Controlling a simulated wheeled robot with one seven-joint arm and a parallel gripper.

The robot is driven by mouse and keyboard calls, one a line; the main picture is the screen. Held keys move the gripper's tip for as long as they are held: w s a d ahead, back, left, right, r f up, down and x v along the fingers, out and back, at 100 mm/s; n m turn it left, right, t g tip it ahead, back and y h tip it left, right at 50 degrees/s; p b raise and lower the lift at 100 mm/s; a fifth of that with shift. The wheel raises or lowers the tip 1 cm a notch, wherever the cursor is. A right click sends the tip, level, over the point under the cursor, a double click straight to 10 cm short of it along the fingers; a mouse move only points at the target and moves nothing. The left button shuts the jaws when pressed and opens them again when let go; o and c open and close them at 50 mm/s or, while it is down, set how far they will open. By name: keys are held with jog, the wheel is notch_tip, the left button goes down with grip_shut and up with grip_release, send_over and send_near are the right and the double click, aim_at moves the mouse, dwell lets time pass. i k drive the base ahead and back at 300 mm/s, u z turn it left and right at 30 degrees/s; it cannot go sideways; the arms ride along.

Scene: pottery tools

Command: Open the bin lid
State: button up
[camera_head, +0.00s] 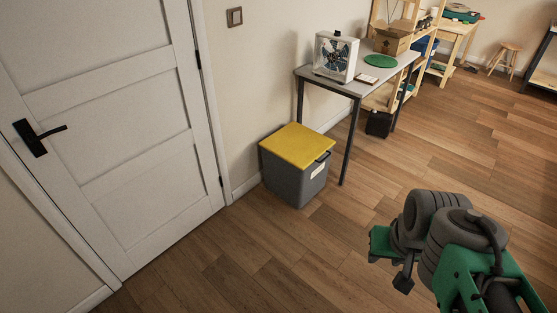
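The bin (290,183) is a grey box on the floor against the wall, between the white door and the table. Its yellow lid (297,145) lies flat and closed on top. A dark handle (323,157) shows at the lid's right front edge, above a white label. My gripper (388,269) is at the lower right, in front of and to the right of the bin, well apart from it. My own arm partly hides it, and I cannot tell whether its fingers are open or shut. I see nothing held in it.
A table (343,84) with dark legs stands just behind and right of the bin, bearing a box fan (336,57), a green disc (380,61) and a cardboard box (393,40). The white door (110,130) is shut at left. The wooden floor before the bin is clear.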

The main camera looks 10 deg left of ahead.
aim_at(297, 144)
jog(key=z, duration=0.85)
jog(key=i, duration=2.8)
jog(key=u, duration=3.35)
